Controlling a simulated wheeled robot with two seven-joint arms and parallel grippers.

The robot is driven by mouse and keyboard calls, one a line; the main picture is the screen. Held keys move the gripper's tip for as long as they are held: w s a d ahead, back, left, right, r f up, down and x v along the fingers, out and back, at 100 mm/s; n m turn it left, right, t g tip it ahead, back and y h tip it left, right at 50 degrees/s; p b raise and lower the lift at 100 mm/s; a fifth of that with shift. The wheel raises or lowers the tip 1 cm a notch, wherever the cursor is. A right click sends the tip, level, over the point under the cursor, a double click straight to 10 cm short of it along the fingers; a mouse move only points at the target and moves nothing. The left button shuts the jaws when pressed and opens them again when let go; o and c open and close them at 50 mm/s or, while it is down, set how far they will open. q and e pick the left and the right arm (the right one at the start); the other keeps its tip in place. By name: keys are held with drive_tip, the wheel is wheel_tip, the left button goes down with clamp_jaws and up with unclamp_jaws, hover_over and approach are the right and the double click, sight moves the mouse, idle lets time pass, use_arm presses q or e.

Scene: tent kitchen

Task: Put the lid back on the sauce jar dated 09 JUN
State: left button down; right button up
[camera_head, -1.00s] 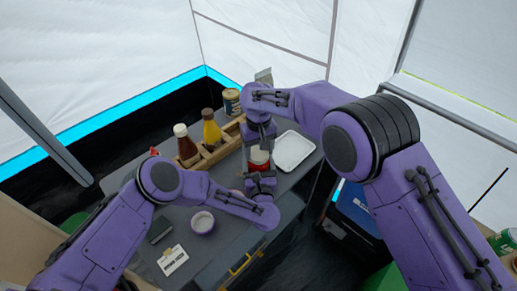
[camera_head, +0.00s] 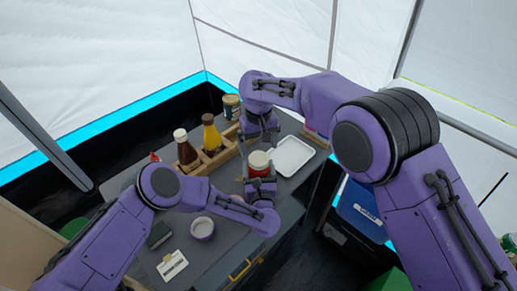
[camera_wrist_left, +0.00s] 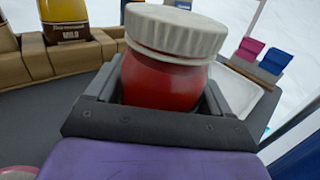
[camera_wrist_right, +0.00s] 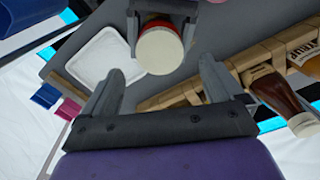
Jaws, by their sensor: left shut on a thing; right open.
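A red sauce jar (camera_head: 257,172) stands upright at the middle of the grey table, its red body clear in the left wrist view (camera_wrist_left: 160,84). A white ribbed lid (camera_wrist_left: 175,33) sits on its mouth; its cream top also shows in the right wrist view (camera_wrist_right: 160,51). I cannot tell how tightly it is seated. My left gripper (camera_head: 260,186) is shut around the jar's body, one finger on each side. My right gripper (camera_wrist_right: 158,80) is open and empty, above and apart from the lid. No date on the jar is readable.
A wooden rack (camera_head: 222,158) with brown and yellow bottles stands left of the jar. A white tray (camera_head: 293,156) lies to its right. A can (camera_head: 231,106) stands at the back.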

drive_tip(key=shift+c, duration=0.3)
drive_tip(key=w+a+r+m+t+y, duration=0.2)
drive_tip(key=w+a+r+m+y, duration=0.15)
drive_tip(key=a, duration=0.25)
drive_tip(key=w+a+r+m+t+y, duration=0.2)
drive_tip(key=a+y, duration=0.2)
drive_tip(key=a, duration=0.2)
drive_tip(key=w+d+r+m+t, duration=0.2)
drive_tip(key=w+r+m+t, duration=0.45)
drive_tip(key=w+m, duration=0.3)
drive_tip(key=d+f+m+h, duration=0.2)
drive_tip(key=d+m+h, duration=0.35)
drive_tip(key=m, duration=0.25)
drive_tip(key=m+g+h, duration=0.2)
drive_tip(key=m+g, duration=0.6)
drive_tip(key=g, duration=0.3)
hover_over(259, 158)
drive_tip(key=shift+t, duration=0.25)
wheel_tip(259, 158, down, 7)
drive_tip(key=shift+r, duration=0.2)
drive_tip(key=shift+f, duration=0.1)
wheel_tip(259, 158, down, 8)
drive_tip(key=shift+r, duration=0.1)
